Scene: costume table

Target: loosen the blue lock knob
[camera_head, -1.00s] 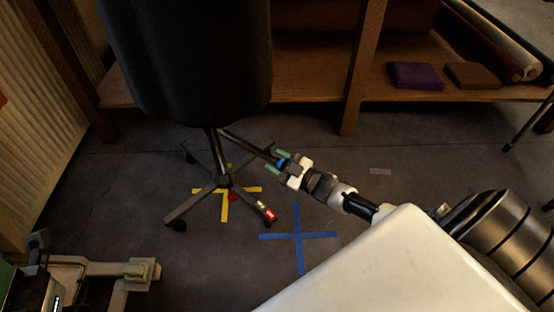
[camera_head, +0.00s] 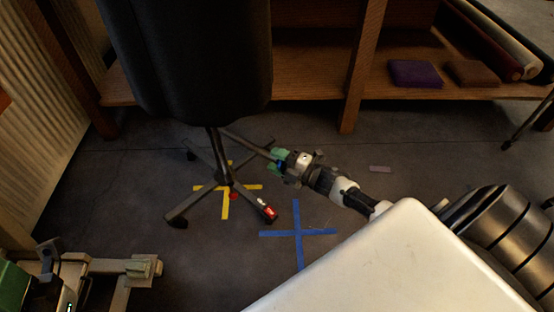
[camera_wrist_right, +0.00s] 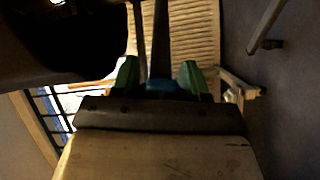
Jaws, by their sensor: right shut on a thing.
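The blue lock knob (camera_head: 281,166) is on the end of a dark bar at the black chair (camera_head: 185,60). It is mostly hidden by the green fingertips of my right gripper (camera_head: 277,162). The right gripper is shut on the knob from the right. In the right wrist view the knob (camera_wrist_right: 165,87) shows as a blue patch between the two green fingers (camera_wrist_right: 163,80), with the dark bar running on beyond it. Beige and green parts of my left arm and gripper (camera_head: 140,268) show at the lower left, away from the chair; its jaw state is unclear.
A white panel (camera_head: 400,265) fills the lower right. A wooden shelf (camera_head: 310,85) stands behind the chair, with a purple folded cloth (camera_head: 415,73) and a brown one (camera_head: 472,73).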

